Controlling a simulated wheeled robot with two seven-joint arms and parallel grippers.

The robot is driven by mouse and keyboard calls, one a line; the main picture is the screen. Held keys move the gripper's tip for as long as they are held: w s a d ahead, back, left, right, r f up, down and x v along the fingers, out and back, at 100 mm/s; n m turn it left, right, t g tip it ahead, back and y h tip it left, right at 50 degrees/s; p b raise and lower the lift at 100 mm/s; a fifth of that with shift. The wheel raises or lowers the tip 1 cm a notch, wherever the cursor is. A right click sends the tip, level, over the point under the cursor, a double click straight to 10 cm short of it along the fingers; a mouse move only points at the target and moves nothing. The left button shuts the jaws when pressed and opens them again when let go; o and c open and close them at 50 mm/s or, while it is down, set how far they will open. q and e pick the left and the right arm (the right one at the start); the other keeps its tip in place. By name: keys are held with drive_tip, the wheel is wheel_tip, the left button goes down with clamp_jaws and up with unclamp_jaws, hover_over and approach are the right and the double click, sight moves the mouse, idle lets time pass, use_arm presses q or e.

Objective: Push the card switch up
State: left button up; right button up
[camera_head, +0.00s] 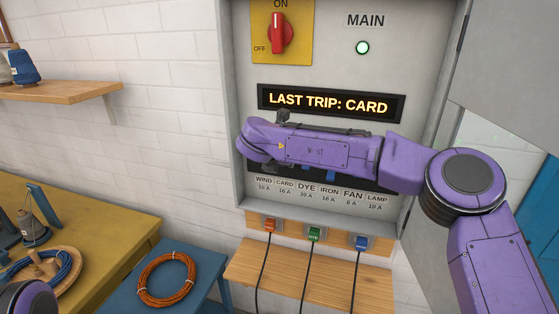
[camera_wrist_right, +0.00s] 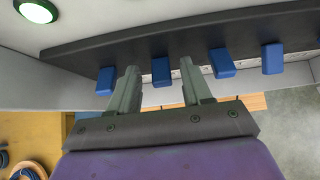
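The blue switches sit in a row on a dark strip in the grey panel (camera_head: 420,60). In the head view my right forearm and wrist cover most of the row. The label CARD (camera_head: 285,184) is second from the left in the line of labels below. In the right wrist view my right gripper (camera_wrist_right: 159,67) is open, its two fingers apart. One blue switch (camera_wrist_right: 161,73) shows between the fingers, second from the left in that view. I cannot tell whether the fingers touch it, and its label is out of view. My left gripper is not in view.
The display (camera_head: 330,103) reads LAST TRIP: CARD. A red main handle (camera_head: 278,33) and a lit green lamp (camera_head: 362,47) are above it. Three plugs with black cables hang below the panel. An orange coil (camera_head: 167,279) lies on a blue stool at left.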

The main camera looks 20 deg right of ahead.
drive_tip(key=b+v, duration=0.4)
drive_tip(key=v, duration=0.6)
drive_tip(key=shift+a+r, duration=0.15)
drive_tip(key=shift+r, duration=0.05)
drive_tip(key=shift+s, duration=0.1)
